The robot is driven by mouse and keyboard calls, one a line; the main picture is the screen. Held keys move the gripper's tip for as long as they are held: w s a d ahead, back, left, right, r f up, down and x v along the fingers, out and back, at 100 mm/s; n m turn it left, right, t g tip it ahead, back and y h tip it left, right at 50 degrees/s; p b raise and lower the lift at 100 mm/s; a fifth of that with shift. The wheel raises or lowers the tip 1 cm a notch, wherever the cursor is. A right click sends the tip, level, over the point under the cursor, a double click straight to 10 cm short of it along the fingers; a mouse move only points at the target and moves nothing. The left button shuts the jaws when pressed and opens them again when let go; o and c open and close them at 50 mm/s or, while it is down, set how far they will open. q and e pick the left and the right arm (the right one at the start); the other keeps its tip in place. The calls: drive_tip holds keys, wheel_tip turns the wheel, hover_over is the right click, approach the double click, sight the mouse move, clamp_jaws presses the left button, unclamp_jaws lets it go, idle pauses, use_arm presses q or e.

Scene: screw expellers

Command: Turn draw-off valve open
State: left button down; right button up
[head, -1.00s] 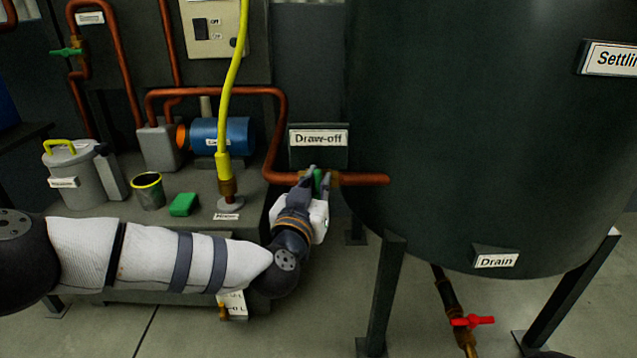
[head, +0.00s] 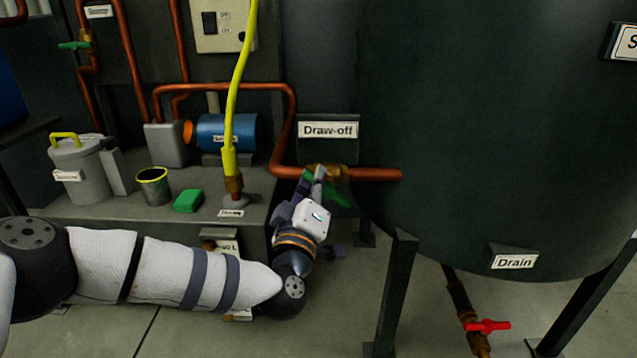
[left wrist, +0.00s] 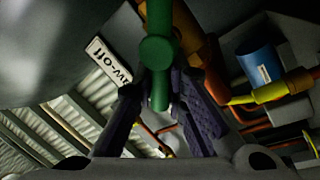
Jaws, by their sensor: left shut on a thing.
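The draw-off valve sits on the copper pipe below the "Draw-off" sign (head: 330,130), beside the big dark tank. Its green handle (head: 338,196) slants down to the right from the brass body (head: 336,172). My left gripper (head: 318,184) is shut on the green handle and hides part of it. In the left wrist view the green handle (left wrist: 158,55) runs down between the two dark fingers (left wrist: 162,105). The brass valve body (left wrist: 195,40) shows behind it there. My right gripper is not in view.
The dark tank (head: 500,130) fills the right side, with a leg (head: 392,290) near my left gripper. A red-handled drain valve (head: 487,327) is below it. A bench (head: 110,200) at left holds a green block (head: 188,201), a cup (head: 153,188) and a yellow hose (head: 232,100).

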use_arm(q)
drive_tip(key=n+y, duration=0.1)
drive_tip(key=n, duration=0.1)
drive_tip(key=f+n+b, duration=0.1)
drive_tip(key=n, duration=0.1)
drive_tip(key=shift+a+f+n+t+y, duration=0.1)
drive_tip(key=shift+a+n+t+y, duration=0.05)
drive_tip(key=shift+n+t+y, duration=0.2)
drive_tip(key=shift+a+f+n+y+b, duration=0.1)
drive_tip(key=shift+n+y+b, duration=0.15)
drive_tip(key=shift+n, duration=0.55)
drive_tip(key=shift+d+f+n+y+b, duration=0.15)
drive_tip(key=shift+n+y+b, duration=0.1)
drive_tip(key=shift+n, duration=0.6)
drive_tip(key=shift+a+f+n+y+b, duration=0.15)
drive_tip(key=shift+n+y+b, duration=0.1)
drive_tip(key=shift+n, duration=0.55)
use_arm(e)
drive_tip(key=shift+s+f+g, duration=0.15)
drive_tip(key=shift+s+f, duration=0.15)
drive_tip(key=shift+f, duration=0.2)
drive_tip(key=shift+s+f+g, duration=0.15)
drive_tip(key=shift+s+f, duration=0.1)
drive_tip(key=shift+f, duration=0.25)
use_arm(q)
drive_tip(key=shift+n, duration=0.3)
drive_tip(key=c, duration=1.6)
unclamp_jaws()
drive_tip(key=v, duration=1.2)
drive_tip(key=shift+f, duration=0.1)
